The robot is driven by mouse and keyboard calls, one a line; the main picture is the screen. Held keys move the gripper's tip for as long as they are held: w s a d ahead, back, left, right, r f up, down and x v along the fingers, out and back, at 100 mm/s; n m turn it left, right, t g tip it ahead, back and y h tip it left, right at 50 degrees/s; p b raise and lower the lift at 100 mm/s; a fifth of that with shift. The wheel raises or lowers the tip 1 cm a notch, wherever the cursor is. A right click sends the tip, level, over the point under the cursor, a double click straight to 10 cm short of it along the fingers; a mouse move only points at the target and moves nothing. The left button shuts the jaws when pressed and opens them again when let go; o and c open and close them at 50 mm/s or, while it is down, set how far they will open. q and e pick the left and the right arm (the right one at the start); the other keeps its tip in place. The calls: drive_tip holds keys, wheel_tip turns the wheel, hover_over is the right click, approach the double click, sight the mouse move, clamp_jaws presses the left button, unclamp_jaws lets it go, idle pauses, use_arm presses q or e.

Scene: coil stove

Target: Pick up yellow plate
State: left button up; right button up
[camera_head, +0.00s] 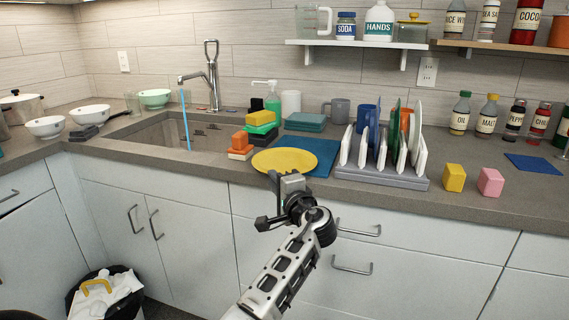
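The yellow plate (284,160) lies on the counter, right of the sink, its right part on a blue mat (322,148). Its front edge is near the counter's front edge.
A rack (380,174) with upright plates stands right of the yellow plate. The sink (175,132) is left, with running water. Yellow (454,178) and pink blocks (490,182) sit far right.

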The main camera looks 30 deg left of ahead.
sight(285, 164)
use_arm(q)
drive_tip(key=shift+x, duration=2.65)
drive_tip(key=shift+w+d, duration=0.1)
drive_tip(key=shift+w, duration=0.1)
clamp_jaws()
drive_tip(key=shift+r, duration=0.1)
